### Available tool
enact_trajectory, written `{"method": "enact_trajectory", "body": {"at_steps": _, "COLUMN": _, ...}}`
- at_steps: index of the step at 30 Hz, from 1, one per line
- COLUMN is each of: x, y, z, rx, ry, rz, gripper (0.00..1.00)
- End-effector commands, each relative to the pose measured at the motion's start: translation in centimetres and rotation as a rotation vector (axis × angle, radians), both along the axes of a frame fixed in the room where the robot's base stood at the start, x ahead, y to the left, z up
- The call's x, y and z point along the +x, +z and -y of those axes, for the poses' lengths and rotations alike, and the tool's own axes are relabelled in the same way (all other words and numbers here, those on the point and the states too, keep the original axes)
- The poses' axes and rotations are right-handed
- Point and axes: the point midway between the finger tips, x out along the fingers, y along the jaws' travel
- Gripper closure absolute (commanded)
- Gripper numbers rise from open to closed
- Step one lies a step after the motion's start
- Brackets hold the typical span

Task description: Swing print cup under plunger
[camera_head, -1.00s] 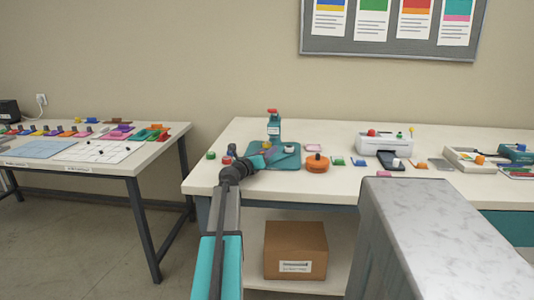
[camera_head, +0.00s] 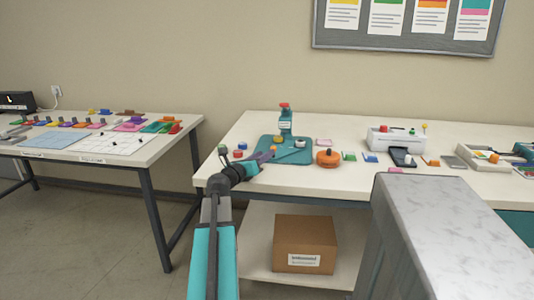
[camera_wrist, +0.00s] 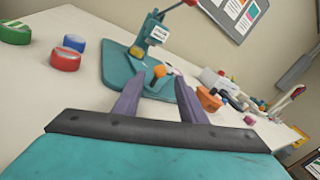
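A teal press (camera_head: 286,125) with a red handle stands at the back of its teal base plate (camera_head: 298,158) on the right-hand table; it also shows in the wrist view (camera_wrist: 148,38). A yellowish part (camera_wrist: 138,52) sits under the press column. An orange knob (camera_wrist: 160,71) is nearer, on the base. A pale round part (camera_head: 300,143) sits at the base's right side. I cannot tell which is the print cup. My gripper (camera_head: 268,156) is at the front left of the base. In the wrist view my gripper (camera_wrist: 160,80) is open, with the orange knob seen between its fingertips, apparently untouched.
Green (camera_wrist: 15,33), red (camera_wrist: 64,58) and blue (camera_wrist: 74,43) round parts stand left of the base. A white machine (camera_head: 396,138) is farther right. Bare tabletop lies behind the press.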

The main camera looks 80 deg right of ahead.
Motion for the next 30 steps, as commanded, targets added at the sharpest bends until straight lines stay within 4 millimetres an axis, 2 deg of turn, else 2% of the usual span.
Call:
{"method": "enact_trajectory", "body": {"at_steps": 6, "x": 0.7, "y": 0.0, "z": -1.6, "rx": -0.001, "ry": 0.001, "rz": 0.000, "gripper": 0.62}}
{"method": "enact_trajectory", "body": {"at_steps": 18, "x": 0.9, "y": 0.0, "z": -1.9, "rx": -0.001, "ry": 0.001, "rz": 0.000, "gripper": 0.62}}
{"method": "enact_trajectory", "body": {"at_steps": 20, "x": 0.9, "y": 0.0, "z": -1.9, "rx": -0.001, "ry": 0.001, "rz": 0.000, "gripper": 0.71}}
{"method": "enact_trajectory", "body": {"at_steps": 25, "x": 1.0, "y": 0.5, "z": -1.9, "rx": 0.000, "ry": 0.002, "rz": 0.000, "gripper": 0.99}}
{"method": "enact_trajectory", "body": {"at_steps": 30, "x": 1.1, "y": 2.1, "z": -1.9, "rx": 0.000, "ry": 0.004, "rz": -0.001, "gripper": 1.00}}
